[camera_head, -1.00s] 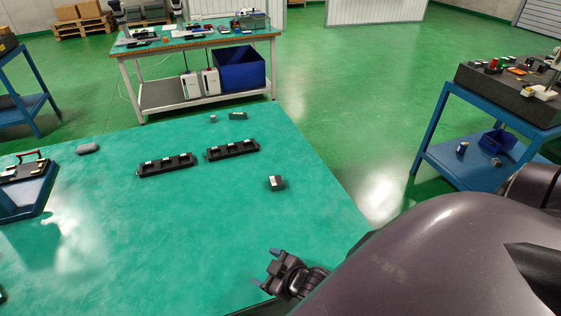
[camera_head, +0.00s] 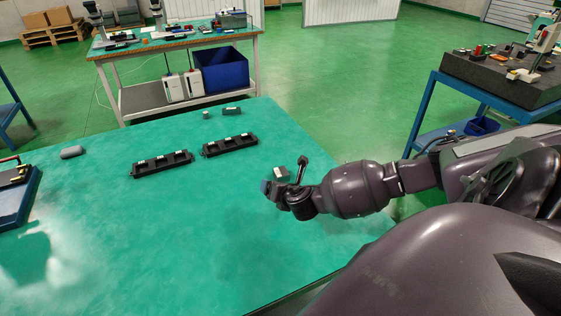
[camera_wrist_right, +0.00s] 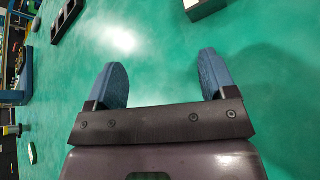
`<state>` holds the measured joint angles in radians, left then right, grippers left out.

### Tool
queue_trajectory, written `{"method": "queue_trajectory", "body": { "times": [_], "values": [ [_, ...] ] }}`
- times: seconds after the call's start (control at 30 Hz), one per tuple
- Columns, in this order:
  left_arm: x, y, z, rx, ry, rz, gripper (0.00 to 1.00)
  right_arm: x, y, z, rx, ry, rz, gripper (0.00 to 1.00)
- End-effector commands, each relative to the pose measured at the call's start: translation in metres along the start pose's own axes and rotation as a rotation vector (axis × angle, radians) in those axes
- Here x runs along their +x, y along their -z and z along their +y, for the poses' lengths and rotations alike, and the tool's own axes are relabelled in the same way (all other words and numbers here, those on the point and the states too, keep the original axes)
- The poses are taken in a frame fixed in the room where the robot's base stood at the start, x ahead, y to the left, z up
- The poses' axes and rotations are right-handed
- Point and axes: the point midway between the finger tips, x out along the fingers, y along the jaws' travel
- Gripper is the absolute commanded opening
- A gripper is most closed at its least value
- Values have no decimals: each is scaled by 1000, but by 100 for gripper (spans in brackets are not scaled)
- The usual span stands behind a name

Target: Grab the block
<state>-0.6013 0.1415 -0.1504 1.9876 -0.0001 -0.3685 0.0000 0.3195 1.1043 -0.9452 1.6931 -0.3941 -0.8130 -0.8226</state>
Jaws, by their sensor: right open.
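The block (camera_head: 281,173), small and dark grey with a pale top, lies on the green table, partly hidden behind my right gripper (camera_head: 268,188). In the right wrist view, a dark block with a white face (camera_wrist_right: 203,8) shows at the top edge, cut off by the frame. There my right gripper (camera_wrist_right: 162,62) has its two blue fingers spread wide, with only green table surface between them. The block is beyond the fingertips and to the right, apart from them. My left gripper is not in view.
Two black slotted holders (camera_head: 162,164) (camera_head: 230,146) lie further back on the green table (camera_head: 150,230). Behind them are a small grey cylinder (camera_head: 206,115) and a dark piece (camera_head: 232,111). A grey rounded object (camera_head: 71,153) lies at left. The table's near middle is clear.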

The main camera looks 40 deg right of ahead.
Motion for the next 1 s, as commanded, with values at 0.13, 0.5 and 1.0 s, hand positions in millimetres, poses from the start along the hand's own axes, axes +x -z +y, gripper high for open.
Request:
{"method": "queue_trajectory", "body": {
  "times": [0.13,0.5,1.0],
  "values": [
    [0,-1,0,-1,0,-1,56,4,-21,-28,-265,69,-81,78],
    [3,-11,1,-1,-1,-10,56,32,-34,-44,-417,113,-122,78],
    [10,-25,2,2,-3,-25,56,78,-40,-48,-414,112,-120,78]
  ]
}}
